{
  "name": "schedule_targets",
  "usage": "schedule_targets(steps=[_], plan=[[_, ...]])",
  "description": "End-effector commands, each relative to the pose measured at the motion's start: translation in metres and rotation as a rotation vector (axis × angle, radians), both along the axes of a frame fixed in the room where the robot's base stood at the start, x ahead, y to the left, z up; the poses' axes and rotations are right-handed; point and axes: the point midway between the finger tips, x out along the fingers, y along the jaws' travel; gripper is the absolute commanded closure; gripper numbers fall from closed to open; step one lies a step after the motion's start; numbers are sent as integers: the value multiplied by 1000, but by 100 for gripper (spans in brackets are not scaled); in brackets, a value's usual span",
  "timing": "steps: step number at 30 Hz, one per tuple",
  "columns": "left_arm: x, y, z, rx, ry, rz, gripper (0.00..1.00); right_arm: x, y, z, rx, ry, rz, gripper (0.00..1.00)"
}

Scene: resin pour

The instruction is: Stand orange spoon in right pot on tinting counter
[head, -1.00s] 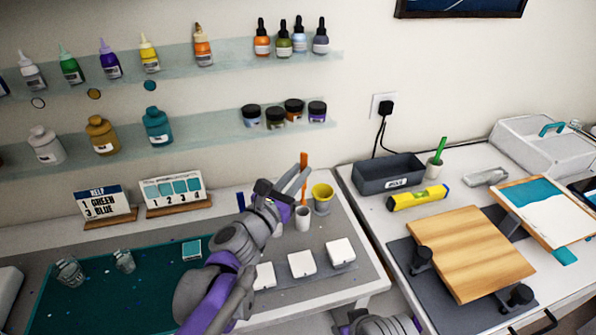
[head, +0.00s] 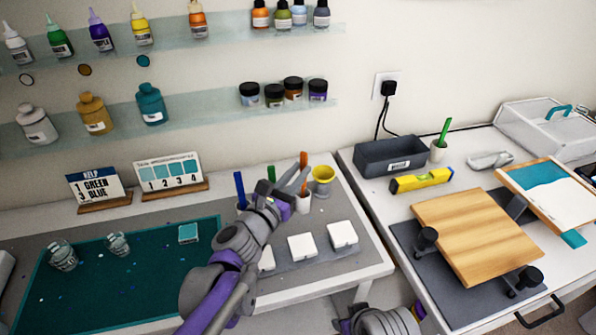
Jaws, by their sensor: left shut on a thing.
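The orange spoon (head: 303,160) stands about upright at the right end of the counter. My left gripper (head: 301,182) is shut on it. The right pot (head: 303,204), small and white, is directly below the gripper. The spoon's lower end lines up with the pot's mouth; the fingers partly cover this, so I cannot tell how deep it is. A blue spoon (head: 239,188) and a green spoon (head: 271,173) stand to the left, their lower parts hidden behind my left arm. The tinting counter (head: 345,275) lies below. My right gripper is out of view.
A yellow cup (head: 322,178) stands close to the right of the pot. White square blocks (head: 342,234) sit in front. A grey bin (head: 390,166), a yellow level (head: 421,181) and a wooden board (head: 475,235) occupy the right table.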

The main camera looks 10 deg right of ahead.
Motion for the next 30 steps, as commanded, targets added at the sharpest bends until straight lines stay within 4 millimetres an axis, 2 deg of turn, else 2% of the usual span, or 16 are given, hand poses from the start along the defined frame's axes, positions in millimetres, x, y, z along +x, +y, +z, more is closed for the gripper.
schedule_targets(steps=[2, 3, 9, 20, 23, 30], plan=[[0, 0, 0, 0, 0, 0, 100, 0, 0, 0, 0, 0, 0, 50], [0, 0, 0, 0, 0, 0, 79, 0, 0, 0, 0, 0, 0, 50], [0, 0, 0, 0, 0, 0, 46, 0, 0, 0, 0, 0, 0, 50], [-4, 4, 0, 1, -1, 1, 46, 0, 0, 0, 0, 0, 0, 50], [-13, 13, 0, 2, -1, 2, 46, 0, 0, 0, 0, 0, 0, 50], [-49, 47, 0, 1, -1, 3, 46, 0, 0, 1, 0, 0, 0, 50]])
